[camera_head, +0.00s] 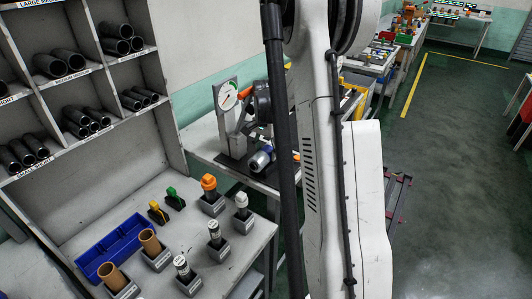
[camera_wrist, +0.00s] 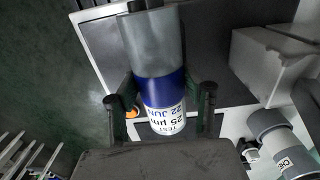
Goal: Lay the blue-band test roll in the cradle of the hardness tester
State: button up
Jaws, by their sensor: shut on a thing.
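The blue-band test roll (camera_wrist: 157,50) is a grey cylinder with a blue band and a white printed label. My gripper (camera_wrist: 162,103) is shut on it near the blue band, with one dark finger on each side. In the head view a grey roll with blue (camera_head: 261,159) shows low beside the hardness tester (camera_head: 232,132), which has a white dial. My arm covers part of this area, and the fingers are not clear there. The cradle cannot be made out, nor whether the roll touches it.
A grey cylinder with a white label (camera_wrist: 280,147) lies to the right in the wrist view. The nearer bench holds a blue tray (camera_head: 115,246) and several small stands with rolls and coloured tops. A shelf of dark tubes (camera_head: 70,62) stands at the left.

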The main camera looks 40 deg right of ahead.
jog(key=shift+f+b, duration=0.65)
jog(key=o, duration=1.5)
jog(key=shift+r, duration=0.1)
notch_tip(320, 180, up, 7)
jog(key=shift+r, duration=0.2)
